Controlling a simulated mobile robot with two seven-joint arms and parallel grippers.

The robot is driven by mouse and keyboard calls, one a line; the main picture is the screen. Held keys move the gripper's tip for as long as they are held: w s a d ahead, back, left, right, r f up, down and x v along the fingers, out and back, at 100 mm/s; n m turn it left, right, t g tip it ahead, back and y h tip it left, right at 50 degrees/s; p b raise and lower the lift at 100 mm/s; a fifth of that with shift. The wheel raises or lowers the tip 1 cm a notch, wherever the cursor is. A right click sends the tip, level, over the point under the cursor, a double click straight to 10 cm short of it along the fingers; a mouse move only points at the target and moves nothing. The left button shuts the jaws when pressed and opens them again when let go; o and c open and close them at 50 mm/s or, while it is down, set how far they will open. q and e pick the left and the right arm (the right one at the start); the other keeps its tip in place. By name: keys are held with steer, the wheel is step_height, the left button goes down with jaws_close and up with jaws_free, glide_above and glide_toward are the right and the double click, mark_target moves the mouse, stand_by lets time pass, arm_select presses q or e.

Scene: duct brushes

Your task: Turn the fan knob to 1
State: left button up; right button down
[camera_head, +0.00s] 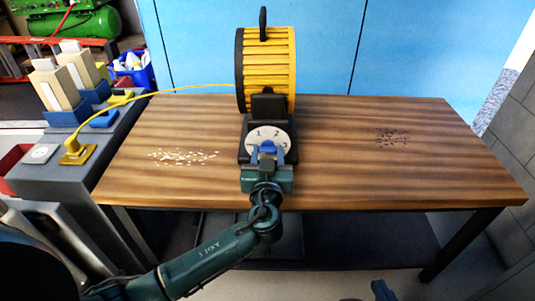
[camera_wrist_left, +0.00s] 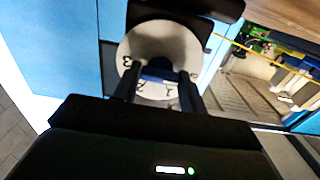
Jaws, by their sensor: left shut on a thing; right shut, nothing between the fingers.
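The yellow fan (camera_head: 268,60) with a black handle stands at the back of the wooden table. At its front base is a white dial (camera_head: 283,139) with black numerals, among them 1 and 2. The blue fan knob (camera_head: 267,147) sits at the dial's middle. My left gripper (camera_head: 267,158) is shut on the knob from the front. In the left wrist view the dial (camera_wrist_left: 183,42) shows, with the blue knob (camera_wrist_left: 158,72) between my fingers. The knob's pointer setting cannot be read. My right gripper (camera_head: 382,291) is at the bottom edge, shut and empty, away from the fan.
The wooden table (camera_head: 340,160) has pale specks on its left and dark specks (camera_head: 392,137) on its right. A yellow cable (camera_head: 160,92) runs from the fan to a yellow socket (camera_head: 77,151) on the grey bench at left. Most of the tabletop is clear.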

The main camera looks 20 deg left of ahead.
arm_select(q)
steer(key=c, duration=0.4)
steer(key=shift+m, duration=0.4)
steer(key=m, duration=0.4)
steer(key=shift+m, duration=0.3)
steer(key=m+p, duration=0.1)
steer(key=m, duration=0.5)
steer(key=shift+m, duration=0.3)
steer(key=o, duration=1)
